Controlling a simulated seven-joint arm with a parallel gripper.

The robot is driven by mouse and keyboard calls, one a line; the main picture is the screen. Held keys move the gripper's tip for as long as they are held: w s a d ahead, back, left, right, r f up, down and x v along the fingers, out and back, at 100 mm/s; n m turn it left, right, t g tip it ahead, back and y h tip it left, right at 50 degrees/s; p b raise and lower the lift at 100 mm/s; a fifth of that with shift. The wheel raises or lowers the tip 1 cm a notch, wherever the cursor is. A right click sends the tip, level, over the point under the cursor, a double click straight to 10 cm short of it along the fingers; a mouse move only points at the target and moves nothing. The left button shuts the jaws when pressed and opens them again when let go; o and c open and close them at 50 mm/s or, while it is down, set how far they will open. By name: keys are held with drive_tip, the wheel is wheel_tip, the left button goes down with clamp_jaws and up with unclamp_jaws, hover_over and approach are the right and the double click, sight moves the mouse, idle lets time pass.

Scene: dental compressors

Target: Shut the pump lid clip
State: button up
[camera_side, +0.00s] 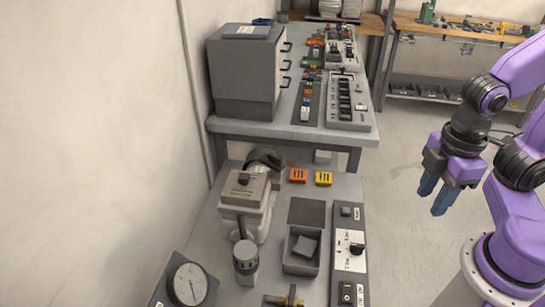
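The pump (243,208) is a pale grey and white unit on the near grey bench, left of centre, with a grey lid (242,187) on top. A small dark part (243,178) sits on the lid, and a dark rounded part (265,158) stands behind it. I cannot tell which part is the clip, or whether it is open. My gripper (434,196) is at the right, well away from the pump and pointing down. Its two blue fingers are apart, with nothing between them.
Beside the pump are a grey cylinder (246,262), an open box (302,264), a switch panel (349,250), a dial gauge (187,284), and orange (298,176) and yellow (323,179) blocks. A drawer cabinet (246,75) stands behind. Open floor lies right of the bench.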

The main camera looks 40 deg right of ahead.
drive_tip(key=w+a+r+m, duration=0.25)
drive_tip(key=w+a, duration=0.25)
drive_tip(key=w, duration=0.3)
drive_tip(key=w+a+r+m, duration=0.2)
drive_tip(key=w+a+r, duration=0.15)
drive_tip(key=w, duration=0.55)
drive_tip(key=r+m, duration=0.2)
drive_tip(key=m, duration=0.3)
hover_over(276, 155)
wheel_tip(276, 155, down, 17)
drive_tip(key=shift+f, duration=0.1)
clamp_jaws()
